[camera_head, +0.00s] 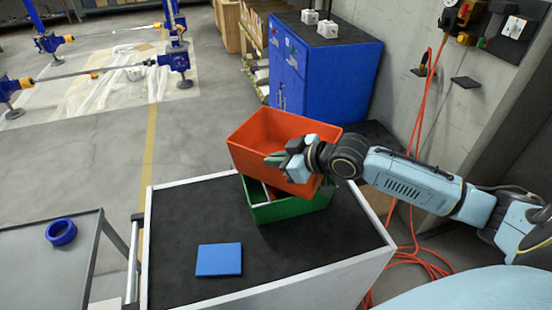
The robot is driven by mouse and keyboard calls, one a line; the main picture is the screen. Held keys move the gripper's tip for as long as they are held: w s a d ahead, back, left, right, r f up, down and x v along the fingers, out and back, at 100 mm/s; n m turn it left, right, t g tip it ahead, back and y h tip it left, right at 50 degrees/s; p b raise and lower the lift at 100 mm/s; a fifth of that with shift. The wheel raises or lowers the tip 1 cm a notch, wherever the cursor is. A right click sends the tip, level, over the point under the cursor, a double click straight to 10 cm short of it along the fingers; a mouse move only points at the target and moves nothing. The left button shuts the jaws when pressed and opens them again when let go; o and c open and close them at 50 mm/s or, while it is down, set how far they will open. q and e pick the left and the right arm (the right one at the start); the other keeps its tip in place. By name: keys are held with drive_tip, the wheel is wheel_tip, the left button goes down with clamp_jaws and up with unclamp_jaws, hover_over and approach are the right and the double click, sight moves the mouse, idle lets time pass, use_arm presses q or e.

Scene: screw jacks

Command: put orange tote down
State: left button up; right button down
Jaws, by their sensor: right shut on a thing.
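The orange tote (262,131) is an open-topped box at the centre of the head view. My right gripper (279,161) is at its near right wall and is shut on it. The tote is tilted and sits above a green tote (288,209) on the cart. I cannot tell whether the two totes touch. The gripper and the orange tote hide part of the green tote. My left gripper is not in view.
The cart (180,268) has a dark top with a blue flat box (219,259) and free room at left. A grey table (30,262) at left holds a blue ring (61,232). A blue cabinet (318,75) stands behind. An orange hose (414,140) hangs at right.

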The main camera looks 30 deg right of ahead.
drive_tip(key=shift+f, duration=0.45)
idle(0.6)
drive_tip(key=c, duration=1.5)
unclamp_jaws()
drive_tip(key=shift+f, duration=0.2)
drive_tip(key=shift+p+v, duration=0.7)
drive_tip(key=shift+v, duration=6)
drive_tip(key=shift+r, duration=0.15)
